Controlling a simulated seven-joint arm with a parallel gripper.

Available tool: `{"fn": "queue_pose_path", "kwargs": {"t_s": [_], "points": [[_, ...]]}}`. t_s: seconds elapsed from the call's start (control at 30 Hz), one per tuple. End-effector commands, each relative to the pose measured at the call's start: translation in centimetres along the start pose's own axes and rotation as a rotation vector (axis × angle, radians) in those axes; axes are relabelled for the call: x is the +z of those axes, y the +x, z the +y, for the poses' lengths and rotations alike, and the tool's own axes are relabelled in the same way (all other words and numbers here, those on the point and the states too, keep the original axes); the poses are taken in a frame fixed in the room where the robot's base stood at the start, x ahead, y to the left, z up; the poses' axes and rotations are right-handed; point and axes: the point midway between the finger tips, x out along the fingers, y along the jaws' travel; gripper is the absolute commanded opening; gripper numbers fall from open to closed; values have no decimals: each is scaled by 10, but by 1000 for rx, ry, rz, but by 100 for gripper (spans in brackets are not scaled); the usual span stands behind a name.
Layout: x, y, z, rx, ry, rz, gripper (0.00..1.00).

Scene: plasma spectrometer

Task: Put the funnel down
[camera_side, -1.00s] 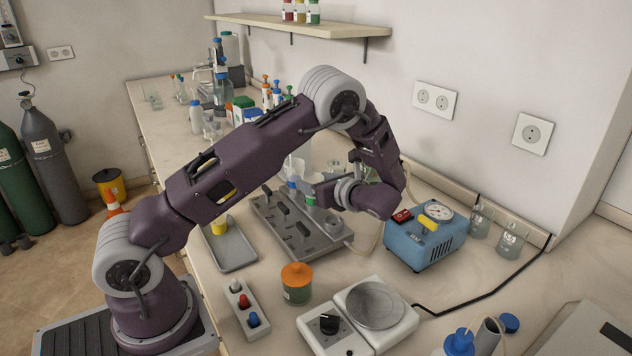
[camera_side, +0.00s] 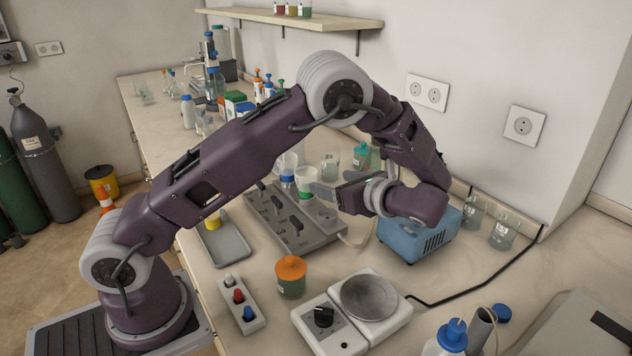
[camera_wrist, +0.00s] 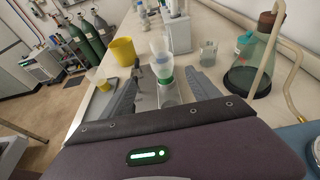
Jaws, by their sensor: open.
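A translucent white funnel with a green band (camera_side: 305,184) stands upright on the grey filtration manifold (camera_side: 300,236). It also shows in the wrist view (camera_wrist: 165,78), between my fingers and ahead of their tips. My gripper (camera_side: 322,192) is just to the right of this funnel in the side view. In the wrist view my gripper (camera_wrist: 164,93) is open, with a finger on each side and nothing held. A second clear funnel with a blue band (camera_side: 287,175) stands behind it on the manifold. I cannot tell which funnel the task means.
A blue pump (camera_side: 420,238) is right of the manifold, below my wrist. A grey tray (camera_side: 220,242) lies left of the manifold. An orange-lidded jar (camera_side: 291,278) stands in front.

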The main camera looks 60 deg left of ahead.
Motion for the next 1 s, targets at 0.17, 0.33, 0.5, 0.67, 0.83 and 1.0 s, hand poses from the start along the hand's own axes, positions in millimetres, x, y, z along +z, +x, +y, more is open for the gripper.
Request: {"fn": "queue_pose_path", "kwargs": {"t_s": [0.17, 0.33, 0.5, 0.67, 0.83, 1.0], "points": [[41, -14, 50, 108, -269, 253, 71], [74, -53, 136, 286, -727, 639, 71], [83, -107, 213, 474, -1209, 1013, 71], [78, -142, 249, 607, -1513, 1248, 71], [75, -153, 258, 661, -1616, 1331, 71], [75, -153, 258, 662, -1615, 1331, 71]]}}
